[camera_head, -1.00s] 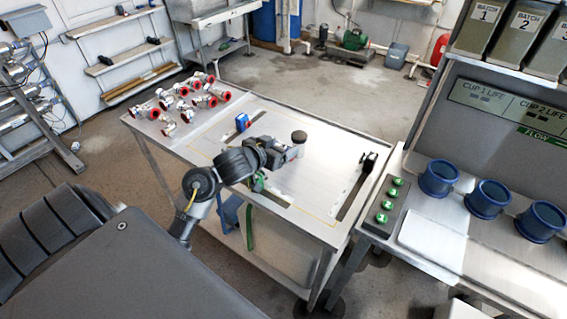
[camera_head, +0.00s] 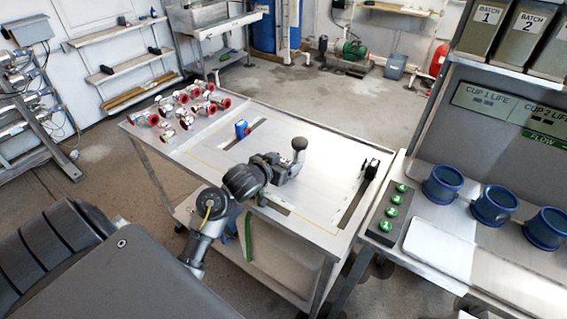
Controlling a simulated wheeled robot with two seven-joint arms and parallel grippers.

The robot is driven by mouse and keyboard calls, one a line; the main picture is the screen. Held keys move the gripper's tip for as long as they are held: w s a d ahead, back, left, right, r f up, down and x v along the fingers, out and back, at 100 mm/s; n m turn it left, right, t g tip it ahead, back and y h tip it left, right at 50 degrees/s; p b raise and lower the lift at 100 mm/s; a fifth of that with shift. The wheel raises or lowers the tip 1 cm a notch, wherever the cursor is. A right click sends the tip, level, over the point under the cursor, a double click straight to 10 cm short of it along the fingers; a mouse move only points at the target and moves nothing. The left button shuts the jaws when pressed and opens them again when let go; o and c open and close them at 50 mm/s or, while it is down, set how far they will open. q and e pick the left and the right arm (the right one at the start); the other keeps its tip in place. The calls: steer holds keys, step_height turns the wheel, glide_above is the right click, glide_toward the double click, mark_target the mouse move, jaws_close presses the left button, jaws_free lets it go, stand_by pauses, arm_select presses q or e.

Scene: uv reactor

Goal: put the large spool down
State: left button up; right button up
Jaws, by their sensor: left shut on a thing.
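My left gripper (camera_head: 290,166) reaches in from the left over the middle of the metal table. It is shut on a small upright piece with a dark rounded top (camera_head: 299,143) and a grey stem, which I take to be the large spool. The fingers partly hide its lower end. I cannot tell whether it touches the tabletop. My right gripper is out of view.
The metal table (camera_head: 318,185) has a yellow outline and slots. A blue clamp (camera_head: 241,129) and a black clamp (camera_head: 371,169) stand on it. Several red-ended fittings (camera_head: 182,103) lie at its left end. Blue cups (camera_head: 443,185) stand on the right bench.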

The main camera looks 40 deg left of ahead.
arm_select(q)
steer(key=o, duration=1.2)
steer(key=shift+f, duration=0.1)
steer(key=shift+c, duration=0.2)
steer(key=shift+r, duration=0.2)
steer(key=p+v, duration=0.2)
steer(key=v, duration=1)
steer(key=shift+p, duration=0.3)
